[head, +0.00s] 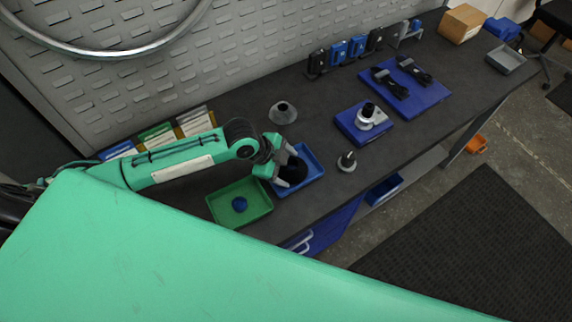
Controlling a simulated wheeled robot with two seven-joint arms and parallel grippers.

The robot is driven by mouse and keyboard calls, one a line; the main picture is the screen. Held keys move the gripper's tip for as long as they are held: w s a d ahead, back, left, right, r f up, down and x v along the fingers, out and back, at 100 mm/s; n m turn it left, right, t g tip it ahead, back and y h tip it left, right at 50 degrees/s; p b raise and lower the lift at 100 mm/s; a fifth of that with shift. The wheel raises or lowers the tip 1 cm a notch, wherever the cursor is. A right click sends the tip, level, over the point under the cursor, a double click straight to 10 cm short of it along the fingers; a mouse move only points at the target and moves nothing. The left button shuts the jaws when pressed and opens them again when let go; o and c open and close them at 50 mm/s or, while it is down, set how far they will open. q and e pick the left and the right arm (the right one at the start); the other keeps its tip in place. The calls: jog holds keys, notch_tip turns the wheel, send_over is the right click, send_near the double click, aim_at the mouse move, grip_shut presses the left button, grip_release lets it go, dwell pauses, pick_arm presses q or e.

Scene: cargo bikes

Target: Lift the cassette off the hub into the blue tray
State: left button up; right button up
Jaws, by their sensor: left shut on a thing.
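My left gripper (288,168) is over the blue tray (316,158) and shut on a dark round thing, which looks like the cassette (295,174). The cassette is low at the tray; whether it touches the tray floor I cannot tell. The fingers hide part of it and part of the tray. A small upright grey and black piece, which looks like the hub (347,161), stands on the bench to the right of the tray, with nothing around its top. My right gripper is not in view.
A blue block with a silver part (371,119) and a blue mat (425,93) with black tools lie right. Bench around the hub is clear.

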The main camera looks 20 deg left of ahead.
pick_arm(q)
jog(key=shift+f, duration=0.1)
dwell(0.3)
jog(key=o, duration=1.5)
jog(key=shift+s+f, duration=0.1)
jog(key=shift+f, duration=0.1)
jog(key=b+v, duration=0.2)
jog(key=v, duration=1.2)
jog(key=shift+r+b, duration=0.3)
jog(key=shift+d+f, duration=0.1)
jog(key=shift+d, duration=0.1)
